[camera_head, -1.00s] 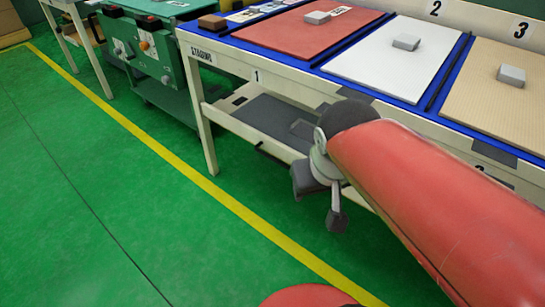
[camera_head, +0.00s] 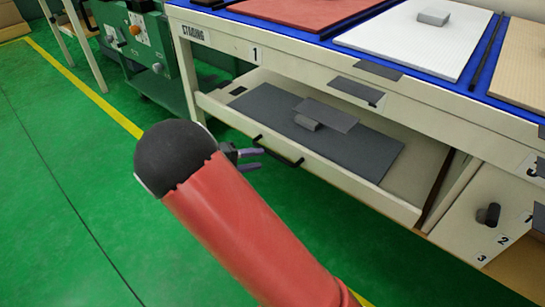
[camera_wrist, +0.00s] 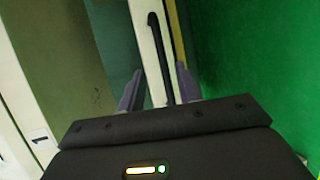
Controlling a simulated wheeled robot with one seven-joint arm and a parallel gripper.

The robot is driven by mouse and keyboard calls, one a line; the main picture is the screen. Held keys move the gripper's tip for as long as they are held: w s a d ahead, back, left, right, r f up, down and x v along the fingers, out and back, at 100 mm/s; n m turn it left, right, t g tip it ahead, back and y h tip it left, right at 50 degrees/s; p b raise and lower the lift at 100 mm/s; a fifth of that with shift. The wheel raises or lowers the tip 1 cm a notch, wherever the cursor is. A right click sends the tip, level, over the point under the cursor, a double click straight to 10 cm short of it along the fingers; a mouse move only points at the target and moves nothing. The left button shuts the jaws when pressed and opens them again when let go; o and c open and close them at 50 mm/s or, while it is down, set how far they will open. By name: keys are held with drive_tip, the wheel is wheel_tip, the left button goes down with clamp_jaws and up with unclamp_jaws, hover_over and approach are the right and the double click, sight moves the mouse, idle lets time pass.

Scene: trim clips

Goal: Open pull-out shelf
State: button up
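The pull-out shelf (camera_head: 343,178) is a cream tray low under the bench, below label 1.
The bench top (camera_head: 225,50) overhangs the shelf. A cream cabinet (camera_head: 465,215) with a black knob stands to the right. A green machine (camera_head: 140,45) stands at the back left. Green floor (camera_head: 60,180) in front is clear.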

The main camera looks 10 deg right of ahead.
sight(275, 155)
drive_tip(key=x, duration=0.5)
drive_tip(key=w+x, duration=0.1)
drive_tip(key=x, duration=0.1)
drive_tip(key=shift+f, duration=0.2)
clamp_jaws()
